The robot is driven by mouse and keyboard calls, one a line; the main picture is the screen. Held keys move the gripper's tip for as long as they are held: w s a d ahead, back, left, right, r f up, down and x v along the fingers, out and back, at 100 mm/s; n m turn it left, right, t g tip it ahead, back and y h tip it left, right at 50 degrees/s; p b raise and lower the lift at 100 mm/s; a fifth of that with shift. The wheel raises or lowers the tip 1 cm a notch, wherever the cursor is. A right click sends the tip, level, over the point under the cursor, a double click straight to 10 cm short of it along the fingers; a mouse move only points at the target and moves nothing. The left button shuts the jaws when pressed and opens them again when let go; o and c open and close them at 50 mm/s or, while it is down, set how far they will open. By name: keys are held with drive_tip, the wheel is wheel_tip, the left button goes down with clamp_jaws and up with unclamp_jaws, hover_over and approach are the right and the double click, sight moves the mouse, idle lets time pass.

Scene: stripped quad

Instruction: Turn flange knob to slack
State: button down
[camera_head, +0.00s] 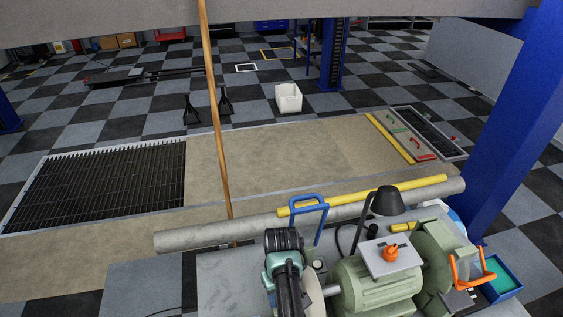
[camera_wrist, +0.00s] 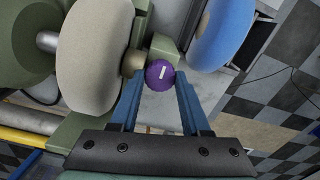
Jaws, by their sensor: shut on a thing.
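The flange knob is a small round purple knob (camera_wrist: 160,74) with a white line, in the wrist view, close to a pale grinding wheel (camera_wrist: 95,55). The white line is near upright, tilted a little right. My gripper (camera_wrist: 160,82) has its two blue fingers on either side of the knob and is shut on it. In the head view my arm comes down at the left end of the green bench grinder (camera_head: 372,287). The fingers and the purple knob are hidden there.
A blue wheel (camera_wrist: 218,30) stands right of the knob. On the grinder, a grey plate bears an orange knob (camera_head: 390,254). A black lamp (camera_head: 388,202), a blue handle (camera_head: 309,205) and a thick grey pipe (camera_head: 195,236) stand behind. A blue tray (camera_head: 504,283) sits at right.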

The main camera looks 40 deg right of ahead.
drive_tip(key=shift+c, duration=1.9)
unclamp_jaws()
drive_tip(key=shift+r, duration=0.1)
wheel_tip(320, 180, up, 13)
drive_tip(key=b, duration=0.1)
